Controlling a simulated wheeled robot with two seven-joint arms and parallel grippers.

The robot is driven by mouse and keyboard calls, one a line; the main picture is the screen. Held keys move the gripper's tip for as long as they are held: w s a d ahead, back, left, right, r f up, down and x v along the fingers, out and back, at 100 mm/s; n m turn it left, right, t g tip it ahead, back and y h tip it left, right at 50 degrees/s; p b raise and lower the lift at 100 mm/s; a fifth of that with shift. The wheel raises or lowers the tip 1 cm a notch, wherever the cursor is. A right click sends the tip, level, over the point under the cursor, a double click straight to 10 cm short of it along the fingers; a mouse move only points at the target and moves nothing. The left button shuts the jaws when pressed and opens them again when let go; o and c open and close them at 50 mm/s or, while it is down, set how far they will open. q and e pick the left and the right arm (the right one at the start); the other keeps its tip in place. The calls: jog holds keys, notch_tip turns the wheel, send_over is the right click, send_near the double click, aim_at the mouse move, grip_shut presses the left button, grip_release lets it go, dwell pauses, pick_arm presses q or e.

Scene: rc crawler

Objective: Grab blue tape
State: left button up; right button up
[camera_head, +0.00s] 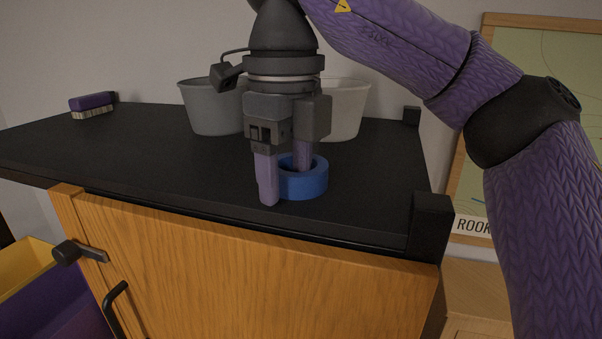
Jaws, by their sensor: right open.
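The blue tape (308,184) is a roll lying flat on the black top of the cabinet (370,205), near its front edge. My right gripper (286,180) points down at the tape with its two purple fingers apart. One finger is in front of the roll's left side, outside it. The other finger reaches down at the roll's central hole; its tip is hidden by the roll's near wall. I cannot tell whether either finger touches the tape. My left gripper is not in view.
A grey bucket (208,108) and a lighter bucket (347,108) stand behind my right gripper. A purple brush (92,104) lies at the far left. Black corner posts (430,226) rise at the right edge. The left part of the top is clear.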

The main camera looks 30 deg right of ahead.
jog(key=shift+w, duration=0.4)
jog(key=c, duration=0.3)
jog(key=shift+s, duration=0.25)
grip_shut()
jog(key=shift+w, duration=0.1)
